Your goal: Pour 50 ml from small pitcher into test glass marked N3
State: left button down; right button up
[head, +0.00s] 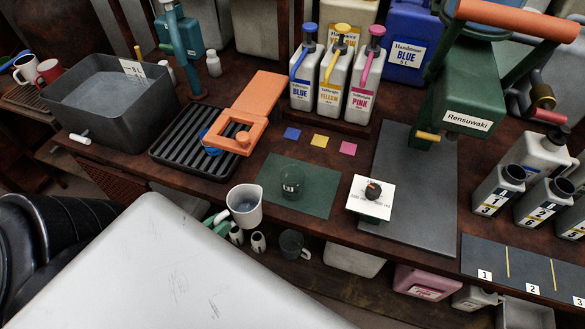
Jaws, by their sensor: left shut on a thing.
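A small light grey pitcher (245,207) with some liquid inside appears at the table's front edge, close to upright. My left gripper (214,219) is at the pitcher's handle side, shut on it; its fingers are mostly hidden behind the pale panel in the foreground. A dark, see-through test glass (291,182) stands on a green mat (325,190), right of the pitcher and apart from it. No N3 mark is readable on this glass. My right gripper is not in view.
A white dial plate (373,197) stands right of the mat. Behind are an orange stand (247,115), a black grate (185,150), and blue, yellow and pink dispensers (333,85). A green Rensuwaki machine (465,85) stands at right.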

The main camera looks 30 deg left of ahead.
aim_at(237, 191)
pick_arm(q)
jog(key=shift+w+d+r+p, duration=0.1)
jog(key=shift+w+r+p, duration=0.1)
jog(key=shift+r+p, duration=0.45)
jog(key=w+d+r+m+g+y+p, duration=0.1)
jog(key=w+r+g+p, duration=0.7)
jog(key=p, duration=1.7)
jog(key=shift+d+r+g+y+p, duration=0.35)
jog(key=shift+d+r+g+y, duration=0.2)
jog(key=shift+d+r, duration=0.2)
jog(key=shift+w+r+g+p, duration=0.15)
jog(key=shift+r+g+p, duration=0.4)
jog(key=shift+p, duration=0.7)
dwell(0.6)
jog(key=shift+w+d+f+g+y, duration=0.1)
jog(key=shift+f+g+y, duration=0.15)
jog(key=shift+g, duration=0.25)
dwell(0.4)
